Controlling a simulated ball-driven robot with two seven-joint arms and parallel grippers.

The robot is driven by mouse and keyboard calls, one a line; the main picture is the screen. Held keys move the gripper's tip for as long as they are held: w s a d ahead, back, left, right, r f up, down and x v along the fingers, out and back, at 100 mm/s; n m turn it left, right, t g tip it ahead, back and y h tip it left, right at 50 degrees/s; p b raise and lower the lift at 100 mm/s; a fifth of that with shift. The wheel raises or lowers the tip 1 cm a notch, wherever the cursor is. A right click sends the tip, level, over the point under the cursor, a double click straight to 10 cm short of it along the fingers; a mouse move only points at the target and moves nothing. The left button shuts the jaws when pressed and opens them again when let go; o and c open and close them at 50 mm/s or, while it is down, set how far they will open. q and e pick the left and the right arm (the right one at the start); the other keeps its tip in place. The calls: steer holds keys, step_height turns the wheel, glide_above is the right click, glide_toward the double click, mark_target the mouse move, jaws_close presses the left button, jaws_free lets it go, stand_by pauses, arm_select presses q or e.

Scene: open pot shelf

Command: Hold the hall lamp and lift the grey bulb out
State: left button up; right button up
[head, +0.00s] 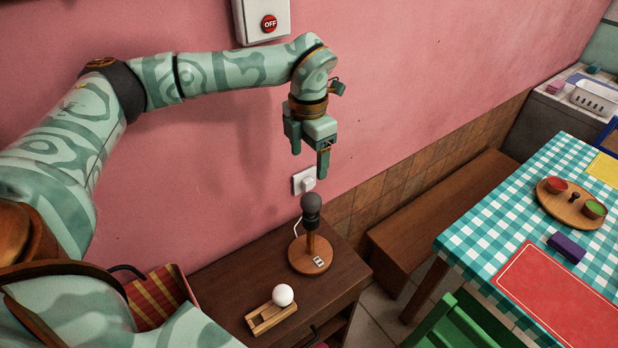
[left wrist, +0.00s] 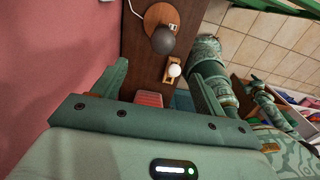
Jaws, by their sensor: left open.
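The hall lamp (head: 311,248) stands upright on the dark wooden cabinet, with a round wooden base and a short post. The grey bulb (head: 311,203) sits on top of the post; it also shows in the left wrist view (left wrist: 163,40). My left gripper (head: 309,164) is open and empty, pointing down above the grey bulb and apart from it. In the left wrist view its two fingers (left wrist: 158,88) are spread, with the bulb beyond them. A white bulb (head: 283,295) rests on a small wooden holder (head: 270,317) in front of the lamp.
A white wall socket (head: 304,181) is behind the lamp, with a white cord near it. A red striped basket (head: 160,298) is left of the cabinet top (head: 232,280). A wooden bench (head: 440,215) and a checkered table (head: 490,220) stand to the right.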

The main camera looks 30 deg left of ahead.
arm_select(q)
glide_above(312, 196)
steer(key=f, duration=0.6)
steer(key=shift+w+d+f, duration=0.15)
steer(key=shift+d+f, duration=0.15)
steer(key=f, duration=0.1)
steer(key=a+f, duration=0.1)
steer(key=f, duration=0.1)
steer(key=shift+f, duration=0.25)
step_height(312, 196, down, 2)
steer(key=shift+d+f, duration=0.1)
steer(key=shift+f, duration=0.5)
arm_select(e)
steer(key=shift+w+d+f, duration=0.15)
steer(key=shift+w+d, duration=0.1)
steer(key=shift+w, duration=0.6)
arm_select(q)
steer(key=c, duration=0.8)
steer(key=o, duration=0.8)
arm_select(e)
steer(key=shift+w+d, duration=0.1)
steer(key=shift+d, duration=0.15)
